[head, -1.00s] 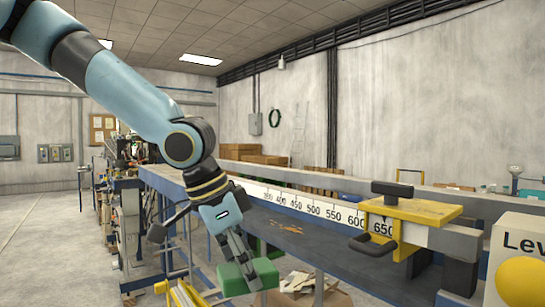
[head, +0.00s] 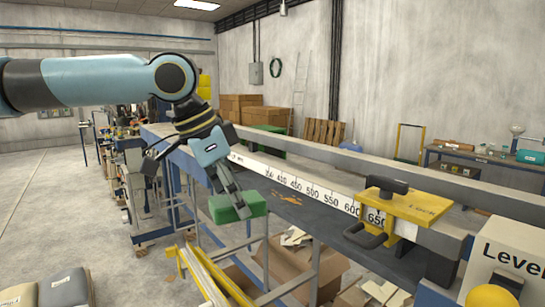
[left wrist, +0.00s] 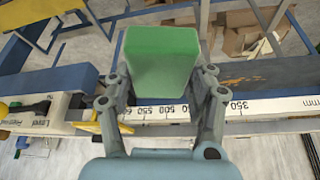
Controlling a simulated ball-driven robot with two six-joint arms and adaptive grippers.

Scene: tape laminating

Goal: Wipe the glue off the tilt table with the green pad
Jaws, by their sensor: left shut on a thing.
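The green pad (head: 238,207) is held in my left gripper (head: 228,190), whose fingers are shut on it. The pad shows large between the two fingers in the left wrist view (left wrist: 162,50). The tilt table (head: 325,222) is a long dark surface with a blue edge and a white ruler (head: 310,188) along its back. Orange-brown glue (head: 287,198) lies on the table just right of the pad; it also shows in the left wrist view (left wrist: 237,83). The pad overlaps the table's near edge; I cannot tell whether it touches. My right gripper is not in view.
A yellow stop block (head: 405,207) with black handles sits on the rail near 650. A box marked Level (head: 515,255) stands at the right. A yellow frame (head: 205,275) and an open cardboard box (head: 285,262) are below the near edge.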

